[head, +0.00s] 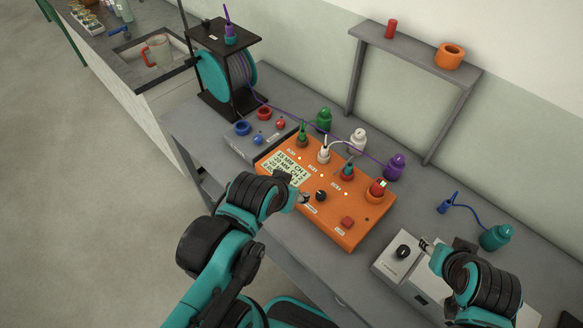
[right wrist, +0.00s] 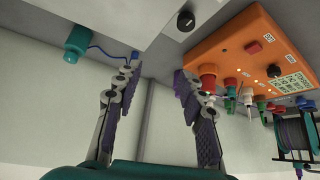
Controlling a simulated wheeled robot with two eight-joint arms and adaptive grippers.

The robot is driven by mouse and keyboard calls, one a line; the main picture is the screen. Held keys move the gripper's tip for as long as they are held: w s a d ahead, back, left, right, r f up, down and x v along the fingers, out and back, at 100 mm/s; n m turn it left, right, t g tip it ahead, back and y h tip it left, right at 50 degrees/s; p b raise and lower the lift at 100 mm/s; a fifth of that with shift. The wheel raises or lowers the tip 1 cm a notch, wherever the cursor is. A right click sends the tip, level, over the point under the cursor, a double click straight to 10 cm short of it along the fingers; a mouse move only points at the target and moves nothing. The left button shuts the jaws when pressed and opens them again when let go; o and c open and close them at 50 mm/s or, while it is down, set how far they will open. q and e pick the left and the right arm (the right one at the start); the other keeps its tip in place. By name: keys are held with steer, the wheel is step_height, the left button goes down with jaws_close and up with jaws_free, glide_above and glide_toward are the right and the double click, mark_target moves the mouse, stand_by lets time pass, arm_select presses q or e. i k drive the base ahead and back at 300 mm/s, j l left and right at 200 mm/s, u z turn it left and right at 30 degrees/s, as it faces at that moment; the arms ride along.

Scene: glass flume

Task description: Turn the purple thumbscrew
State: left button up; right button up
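A purple bottle-shaped piece with a knobbed top (head: 395,166) stands behind the orange box (head: 336,232) in the head view. A smaller purple pointed piece (head: 227,14) stands on a teal base on top of the cable reel stand. I cannot tell which is the thumbscrew. My left gripper (head: 304,198) is over the front of the orange box, beside its black knob (head: 321,196); its fingers are mostly hidden. My right gripper (head: 425,244) is above the grey box at the right. The right wrist view shows its fingers (right wrist: 153,78) spread with nothing between them.
A teal cable reel (head: 226,92) stands at the left end of the bench. Red, green and white plugs stand in and behind the orange box. A grey box with a black knob (head: 403,251) and a teal bottle-shaped piece (head: 495,237) are at the right. A shelf (head: 416,52) stands behind.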

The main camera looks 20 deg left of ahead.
mark_target(398, 159)
steer(key=i+j, duration=0.1)
steer(key=j, duration=0.25)
steer(key=i+j+u, duration=0.15)
steer(key=j, duration=0.2)
steer(key=i+j, duration=0.1)
steer(key=j, duration=0.25)
steer(key=i+j+u, duration=0.15)
steer(key=j, duration=0.2)
